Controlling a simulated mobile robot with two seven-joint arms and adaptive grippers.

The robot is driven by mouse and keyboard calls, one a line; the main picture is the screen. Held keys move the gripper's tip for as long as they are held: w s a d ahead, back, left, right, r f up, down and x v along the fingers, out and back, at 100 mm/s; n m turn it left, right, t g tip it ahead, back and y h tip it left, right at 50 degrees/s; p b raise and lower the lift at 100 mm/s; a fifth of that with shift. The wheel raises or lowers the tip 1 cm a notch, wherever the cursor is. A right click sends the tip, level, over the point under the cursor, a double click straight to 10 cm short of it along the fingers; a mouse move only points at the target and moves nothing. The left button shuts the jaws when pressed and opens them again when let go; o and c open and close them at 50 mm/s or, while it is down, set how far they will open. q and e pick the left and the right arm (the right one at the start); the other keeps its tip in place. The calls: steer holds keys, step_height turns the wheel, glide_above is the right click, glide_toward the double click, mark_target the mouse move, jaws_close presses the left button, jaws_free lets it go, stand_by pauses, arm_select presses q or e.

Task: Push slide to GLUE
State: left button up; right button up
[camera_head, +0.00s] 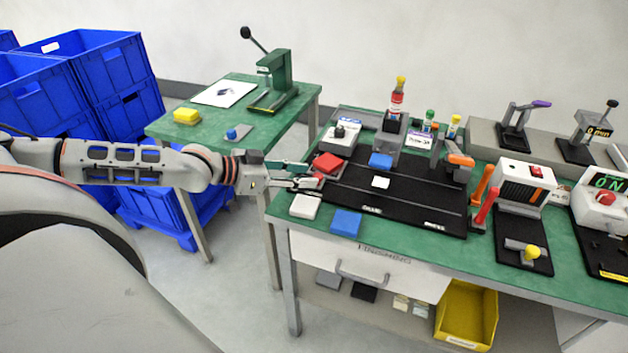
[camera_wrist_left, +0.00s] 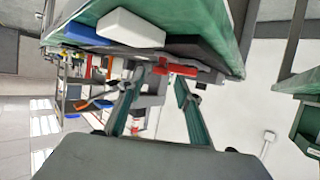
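A long black board (camera_head: 405,205) lies on the green bench, with a small label (camera_head: 371,210) near its middle front edge that seems to read GLUE and another label (camera_head: 434,225) further right. A white square (camera_head: 380,182) and a blue block (camera_head: 381,160) sit on the board. I cannot tell which part is the slide. A red block (camera_head: 328,163) is at the board's left end. My left gripper (camera_head: 316,176) is at the bench's left edge, beside the red block. In the left wrist view its fingers (camera_wrist_left: 160,85) are apart, with a red piece (camera_wrist_left: 180,68) beyond them. My right gripper is not in view.
A white block (camera_head: 304,206) and a blue block (camera_head: 346,222) lie at the bench's front left, close to my gripper. Bottles (camera_head: 397,100) stand behind the board. Red-handled tools (camera_head: 487,205) and a heater-like device (camera_head: 525,185) stand at its right.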

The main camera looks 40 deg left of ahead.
arm_select(q)
steer(key=shift+b+x, duration=0.5)
steer(key=shift+x, duration=0.65)
steer(key=shift+w+d+f, duration=0.1)
steer(key=shift+w+d, duration=0.05)
steer(key=shift+w, duration=0.1)
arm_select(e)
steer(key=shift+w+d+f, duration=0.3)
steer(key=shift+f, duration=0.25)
